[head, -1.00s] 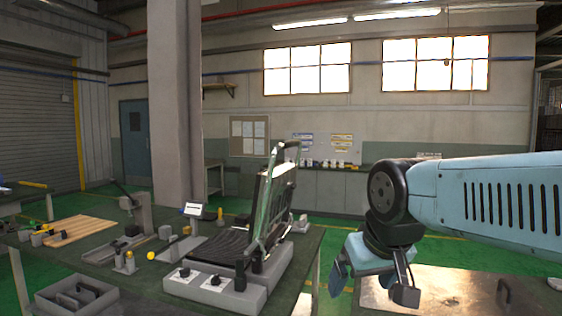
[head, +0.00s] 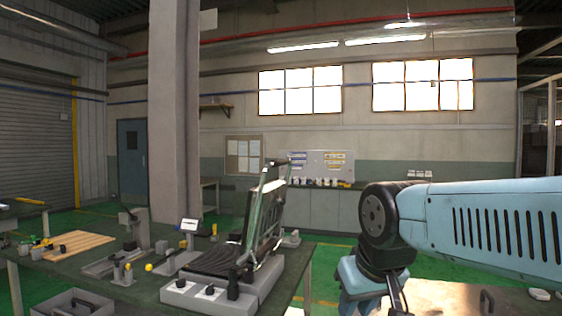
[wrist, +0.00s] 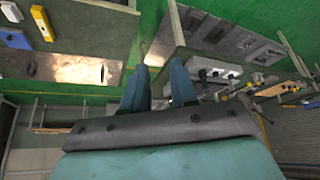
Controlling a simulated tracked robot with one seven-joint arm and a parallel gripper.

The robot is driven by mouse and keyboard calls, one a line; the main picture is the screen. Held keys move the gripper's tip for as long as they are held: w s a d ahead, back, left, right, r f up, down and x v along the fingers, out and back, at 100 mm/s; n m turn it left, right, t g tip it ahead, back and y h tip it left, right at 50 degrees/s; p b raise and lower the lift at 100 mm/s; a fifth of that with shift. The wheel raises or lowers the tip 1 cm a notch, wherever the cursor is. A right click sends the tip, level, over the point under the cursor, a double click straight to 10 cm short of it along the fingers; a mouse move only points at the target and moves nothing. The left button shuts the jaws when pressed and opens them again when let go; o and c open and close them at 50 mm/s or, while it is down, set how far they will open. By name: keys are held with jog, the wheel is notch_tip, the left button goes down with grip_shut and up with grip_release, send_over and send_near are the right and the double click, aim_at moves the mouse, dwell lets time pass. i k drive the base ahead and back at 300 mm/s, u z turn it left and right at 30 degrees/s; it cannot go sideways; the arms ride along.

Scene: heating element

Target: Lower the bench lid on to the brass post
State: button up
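The bench lid (head: 269,212) stands raised, steeply tilted, at the rear right of a grey grill-like unit (head: 192,297) in the head view. Its dark ribbed lower plate (head: 215,260) lies exposed. I cannot tell which thing is the brass post; a small yellow-topped piece (head: 128,270) stands on the bench left of the unit. My gripper (head: 372,306) hangs to the right of the unit, apart from the lid and partly cut off by the frame's bottom edge. In the wrist view my gripper (wrist: 158,82) has its two blue fingers apart, with nothing between them.
The green bench (head: 55,268) also carries a wooden board (head: 75,246), a small white display (head: 189,225) and metal fixtures. A grey bin (head: 72,305) is at lower left. A metal-topped table (head: 440,298) lies below my arm. Green floor shows between bench and table.

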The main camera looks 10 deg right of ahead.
aim_at(265, 211)
jog(key=u, duration=0.25)
jog(key=i, duration=1.05)
jog(key=z, duration=0.5)
